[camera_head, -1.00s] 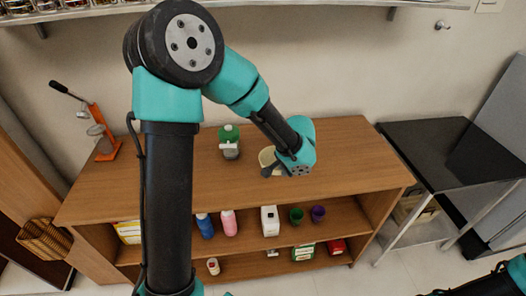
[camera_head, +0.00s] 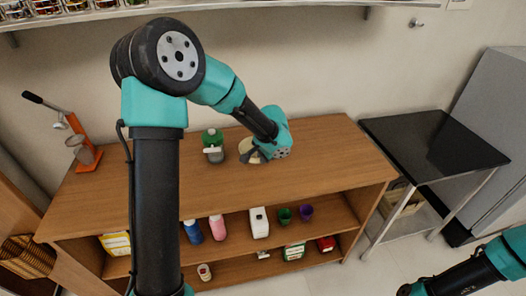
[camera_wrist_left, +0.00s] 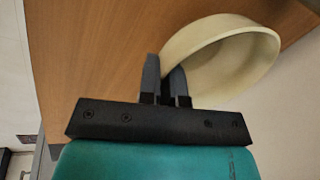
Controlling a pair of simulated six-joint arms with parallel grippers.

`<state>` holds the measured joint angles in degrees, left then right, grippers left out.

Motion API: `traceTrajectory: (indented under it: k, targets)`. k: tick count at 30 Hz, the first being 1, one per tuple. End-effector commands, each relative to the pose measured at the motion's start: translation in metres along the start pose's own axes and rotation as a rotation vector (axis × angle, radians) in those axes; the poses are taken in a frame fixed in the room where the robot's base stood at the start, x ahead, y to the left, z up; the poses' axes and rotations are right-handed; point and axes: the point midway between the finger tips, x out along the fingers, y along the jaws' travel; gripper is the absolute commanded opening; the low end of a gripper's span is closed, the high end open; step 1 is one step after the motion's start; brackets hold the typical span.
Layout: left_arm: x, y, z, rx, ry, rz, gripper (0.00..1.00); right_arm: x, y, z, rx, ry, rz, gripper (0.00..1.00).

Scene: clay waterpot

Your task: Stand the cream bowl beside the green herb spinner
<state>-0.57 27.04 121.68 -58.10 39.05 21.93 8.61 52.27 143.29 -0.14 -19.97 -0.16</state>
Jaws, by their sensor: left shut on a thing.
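The cream bowl (camera_head: 245,145) is over the wooden shelf top, just right of the green herb spinner (camera_head: 211,139), with a small gap between them. My left gripper (camera_head: 251,156) is at the bowl's near side, partly hidden by its own wrist. In the left wrist view the two dark fingers (camera_wrist_left: 165,78) are shut on the wall of the bowl (camera_wrist_left: 241,62), which looks tilted in that view. I cannot tell whether the bowl's base touches the wood. The spinner stands upright, with a green top and a pale handle in front.
An orange press (camera_head: 82,145) with a black lever stands at the left end of the shelf top (camera_head: 320,155). The top is clear right of the bowl. Bottles and cups stand on the shelves below. A black table (camera_head: 435,145) is at the right.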

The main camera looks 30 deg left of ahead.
Motion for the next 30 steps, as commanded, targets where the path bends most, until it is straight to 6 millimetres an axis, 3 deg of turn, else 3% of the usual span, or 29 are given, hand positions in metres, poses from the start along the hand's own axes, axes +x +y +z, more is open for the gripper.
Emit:
traceTrajectory:
  k: [6, 11, 26, 30]
  targets:
    - [0.015, -0.036, -0.026, -0.002, 0.000, -0.001, 0.00, 0.000, 0.000, 0.000, 0.000, 0.000, 0.000, 0.41]
    - [0.021, -0.054, -0.039, -0.001, 0.001, 0.000, 0.00, 0.000, 0.000, 0.000, 0.000, 0.000, 0.000, 0.41]
    - [0.025, -0.064, -0.046, 0.001, 0.000, -0.001, 0.00, 0.000, 0.000, 0.000, 0.000, 0.000, 0.000, 0.41]
    - [0.044, -0.059, -0.045, 0.003, -0.003, 0.002, 0.00, 0.000, 0.000, 0.000, 0.000, 0.000, 0.000, 0.41]
